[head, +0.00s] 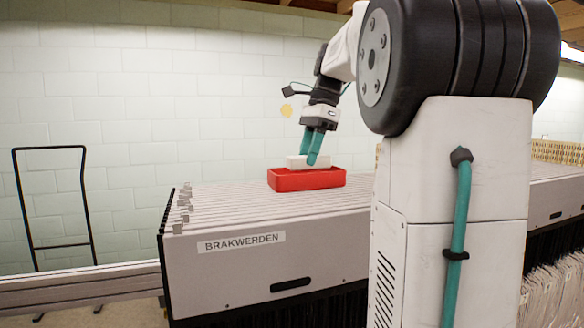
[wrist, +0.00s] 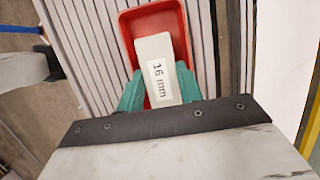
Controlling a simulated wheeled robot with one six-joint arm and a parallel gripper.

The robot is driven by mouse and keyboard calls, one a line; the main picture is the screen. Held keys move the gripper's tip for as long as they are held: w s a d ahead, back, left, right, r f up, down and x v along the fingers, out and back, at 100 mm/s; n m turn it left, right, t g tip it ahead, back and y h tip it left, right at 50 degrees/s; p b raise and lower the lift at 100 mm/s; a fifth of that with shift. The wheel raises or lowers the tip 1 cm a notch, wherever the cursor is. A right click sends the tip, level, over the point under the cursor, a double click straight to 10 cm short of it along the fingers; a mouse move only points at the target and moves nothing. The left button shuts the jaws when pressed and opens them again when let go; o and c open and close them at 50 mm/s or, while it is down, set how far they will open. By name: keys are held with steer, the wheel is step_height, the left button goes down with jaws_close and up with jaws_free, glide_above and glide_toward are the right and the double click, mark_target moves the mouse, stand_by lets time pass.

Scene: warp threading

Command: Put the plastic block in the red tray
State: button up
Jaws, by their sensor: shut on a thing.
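The plastic block (wrist: 156,58) is white with a "16 mm" label, and it shows in the head view (head: 296,162) too. The red tray (head: 306,180) sits on the ribbed top of the machine; its red rim shows around the block in the wrist view (wrist: 125,38). My gripper (head: 313,158) has teal fingers and points down over the tray. The fingers (wrist: 158,92) are shut on the block from both sides. The block is at or just above the tray's rim; its underside is hidden, so I cannot tell whether it touches the tray floor.
The machine (head: 270,262) is labelled "BRAKWERDEN" and has a slatted top with small metal clips (head: 183,200) along its left edge. A black metal frame (head: 52,205) stands at the left by the pale block wall (head: 150,90). The slatted top left of the tray is clear.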

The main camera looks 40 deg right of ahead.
mark_target(308, 167)
steer(key=shift+f, duration=1.75)
steer(key=shift+f, duration=0.1)
steer(key=o, duration=0.8)
steer(key=v, duration=1.2)
